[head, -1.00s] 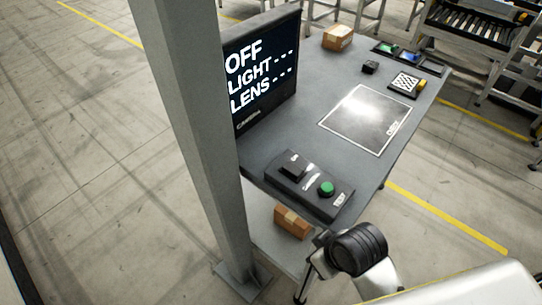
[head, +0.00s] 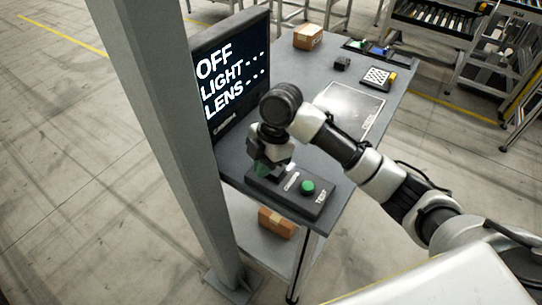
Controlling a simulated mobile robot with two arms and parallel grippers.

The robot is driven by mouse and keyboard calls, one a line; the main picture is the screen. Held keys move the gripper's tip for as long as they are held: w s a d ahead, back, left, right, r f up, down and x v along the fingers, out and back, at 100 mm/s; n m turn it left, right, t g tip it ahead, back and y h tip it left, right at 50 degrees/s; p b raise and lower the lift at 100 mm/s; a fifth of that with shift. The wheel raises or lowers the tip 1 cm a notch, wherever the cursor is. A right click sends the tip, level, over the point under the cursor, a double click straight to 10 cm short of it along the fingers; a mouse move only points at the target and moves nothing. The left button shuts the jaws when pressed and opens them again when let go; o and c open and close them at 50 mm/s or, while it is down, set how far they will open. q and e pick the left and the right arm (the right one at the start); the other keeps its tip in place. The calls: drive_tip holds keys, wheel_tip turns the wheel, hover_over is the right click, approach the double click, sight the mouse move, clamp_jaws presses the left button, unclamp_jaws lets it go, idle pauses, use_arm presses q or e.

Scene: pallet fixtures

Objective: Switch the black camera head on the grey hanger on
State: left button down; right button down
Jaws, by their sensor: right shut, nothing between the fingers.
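The black camera head and its hanger cannot be made out; a tall grey post (head: 165,120) stands at the left. A black screen (head: 235,82) on the bench reads OFF, LIGHT ---, LENS ---. A dark control box (head: 311,205) lies at the bench's near end, with a green button (head: 307,187) marked TEST. My right gripper (head: 263,170) is shut and empty, pointing down over the left end of the box. It hides the black switch there; whether it touches the switch I cannot tell. My left gripper is not in view.
The grey bench (head: 325,82) carries a pale plate (head: 350,108), a cardboard box (head: 308,37), a small black block (head: 342,64) and a checkered pad (head: 376,78). Another cardboard box (head: 276,222) sits on the shelf below. The floor left of the post is clear.

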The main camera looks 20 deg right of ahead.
drive_tip(key=w+d+r+n, duration=0.2)
drive_tip(key=r, duration=0.3)
drive_tip(key=w+d+r+n+g, duration=0.1)
drive_tip(key=w+d+r, duration=0.2)
drive_tip(key=r, duration=0.3)
drive_tip(key=shift+w+d+r+n, duration=0.15)
drive_tip(key=shift+w+d+n, duration=0.05)
drive_tip(key=shift+w+n, duration=0.2)
drive_tip(key=p+x, duration=0.1)
drive_tip(key=x, duration=0.3)
drive_tip(key=p+x, duration=0.1)
drive_tip(key=x, duration=0.3)
drive_tip(key=d+p+x, duration=0.1)
drive_tip(key=x, duration=0.4)
drive_tip(key=shift+w+f, duration=0.15)
drive_tip(key=shift+f, duration=0.45)
drive_tip(key=shift+w+a+f, duration=0.1)
drive_tip(key=shift+f, duration=0.3)
